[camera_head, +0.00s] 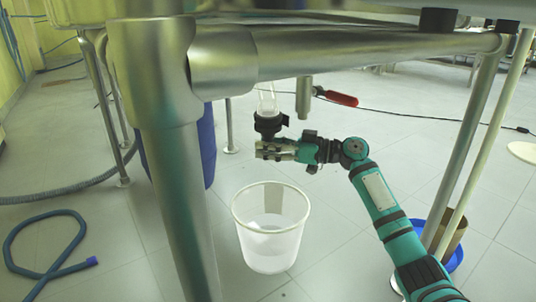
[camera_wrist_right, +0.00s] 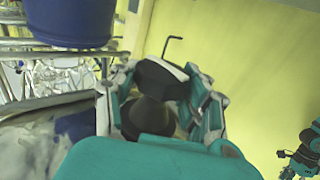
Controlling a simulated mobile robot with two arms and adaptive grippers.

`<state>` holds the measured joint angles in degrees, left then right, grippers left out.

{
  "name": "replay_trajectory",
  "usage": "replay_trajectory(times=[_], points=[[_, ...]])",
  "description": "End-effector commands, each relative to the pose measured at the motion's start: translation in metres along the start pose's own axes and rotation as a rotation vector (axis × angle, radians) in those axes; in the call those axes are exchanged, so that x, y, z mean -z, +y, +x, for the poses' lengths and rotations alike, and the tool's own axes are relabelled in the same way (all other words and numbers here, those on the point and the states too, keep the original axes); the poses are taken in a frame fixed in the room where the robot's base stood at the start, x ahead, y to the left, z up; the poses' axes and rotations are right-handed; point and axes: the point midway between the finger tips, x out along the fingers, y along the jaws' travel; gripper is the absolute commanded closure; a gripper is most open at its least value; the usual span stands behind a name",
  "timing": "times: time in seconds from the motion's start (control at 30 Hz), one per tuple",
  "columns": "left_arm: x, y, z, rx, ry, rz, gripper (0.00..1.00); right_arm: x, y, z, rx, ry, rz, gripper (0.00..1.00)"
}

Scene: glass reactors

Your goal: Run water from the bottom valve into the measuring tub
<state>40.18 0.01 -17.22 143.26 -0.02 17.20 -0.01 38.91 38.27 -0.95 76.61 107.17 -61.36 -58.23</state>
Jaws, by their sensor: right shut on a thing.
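The bottom valve (camera_head: 268,123) is a black fitting below a clear glass outlet, left of centre in the head view. My right gripper (camera_head: 270,149) reaches in from the lower right and is shut on the valve's black part. In the right wrist view the fingers close around a dark rounded piece (camera_wrist_right: 148,115), with a black block and a thin bent rod beyond it. The measuring tub (camera_head: 270,250) is a translucent white bucket on the floor below the gripper. A pale patch shows inside it; I cannot tell whether it is water. My left gripper is not in view.
A thick metal frame leg (camera_head: 165,130) and crossbar (camera_head: 370,52) stand close in front. A red handle (camera_head: 341,98) sits right of the valve. A blue drum (camera_head: 207,145) stands behind the leg. A blue hose (camera_head: 45,245) lies on the floor at left.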

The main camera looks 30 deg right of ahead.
Motion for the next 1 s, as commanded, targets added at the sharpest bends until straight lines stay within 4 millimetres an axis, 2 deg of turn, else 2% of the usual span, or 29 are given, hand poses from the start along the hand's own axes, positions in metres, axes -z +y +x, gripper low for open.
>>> replay_trajectory(times=[0.5, 0.53, 0.7, 0.73, 1.0], points=[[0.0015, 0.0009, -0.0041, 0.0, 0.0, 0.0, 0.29, 0.0015, 0.0004, -0.0007, 0.021, 0.001, -0.001, 0.88], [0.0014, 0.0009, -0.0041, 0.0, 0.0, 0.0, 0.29, 0.0014, 0.0004, -0.0007, 0.02, 0.001, -0.001, 0.54], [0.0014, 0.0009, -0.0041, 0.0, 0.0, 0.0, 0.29, 0.0011, 0.0004, -0.0006, 0.02, 0.001, 0.0, 0.32], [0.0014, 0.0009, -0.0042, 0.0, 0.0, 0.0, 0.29, 0.001, 0.0003, -0.0005, 0.02, 0.001, 0.0, 0.29], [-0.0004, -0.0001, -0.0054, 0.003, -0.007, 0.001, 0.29, 0.0004, 0.0003, -0.0013, 0.02, 0.0, 0.0, 0.29]])
